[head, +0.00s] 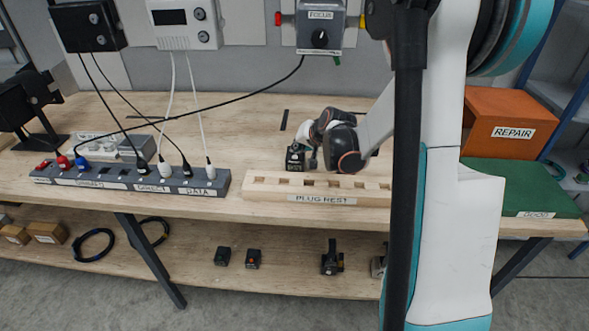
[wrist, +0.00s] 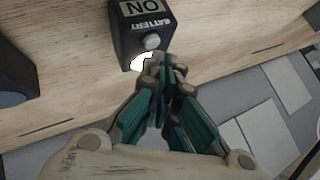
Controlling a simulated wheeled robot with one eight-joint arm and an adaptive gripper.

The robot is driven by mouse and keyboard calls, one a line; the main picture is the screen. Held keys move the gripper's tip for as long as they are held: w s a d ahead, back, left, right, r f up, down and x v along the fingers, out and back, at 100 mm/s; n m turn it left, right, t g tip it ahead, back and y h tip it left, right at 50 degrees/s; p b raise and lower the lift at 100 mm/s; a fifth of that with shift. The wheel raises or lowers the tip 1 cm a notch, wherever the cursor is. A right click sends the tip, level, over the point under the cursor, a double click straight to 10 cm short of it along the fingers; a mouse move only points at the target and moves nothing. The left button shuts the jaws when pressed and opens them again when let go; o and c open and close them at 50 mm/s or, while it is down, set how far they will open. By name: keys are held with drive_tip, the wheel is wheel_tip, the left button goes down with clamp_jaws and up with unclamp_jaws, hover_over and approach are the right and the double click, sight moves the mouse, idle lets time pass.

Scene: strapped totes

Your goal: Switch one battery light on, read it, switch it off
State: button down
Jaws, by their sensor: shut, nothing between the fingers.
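The battery light is a small black box (head: 295,158) on the bench, just behind the plug rest. In the wrist view the box (wrist: 138,30) shows a BATTERY label, a pale panel with the letters N and O, and a round grey button (wrist: 152,41). A bright white patch (wrist: 142,62) shows at its near edge; I cannot tell whether it is a lit lamp. My gripper (head: 313,160) is at the right side of the box. In the wrist view its fingertips (wrist: 165,62) are together and empty, close to the button edge; contact is unclear.
The wooden plug rest (head: 320,189) lies at the bench front, just before the box. A power strip (head: 130,180) with plugs and cables is at the left. An orange REPAIR bin (head: 508,125) stands at right. Small black boxes (head: 223,256) sit on the lower shelf.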

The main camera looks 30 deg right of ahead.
sight(298, 158)
drive_tip(key=shift+f, duration=0.15)
drive_tip(key=shift+f+b, duration=0.35)
drive_tip(key=shift+b, duration=0.15)
drive_tip(key=shift+r, duration=0.1)
drive_tip(key=shift+r+p, duration=0.3)
drive_tip(key=shift+r, duration=0.1)
drive_tip(key=shift+r, duration=0.1)
wheel_tip(298, 158, up, 6)
drive_tip(key=p, duration=0.4)
idle(0.5)
idle(1.1)
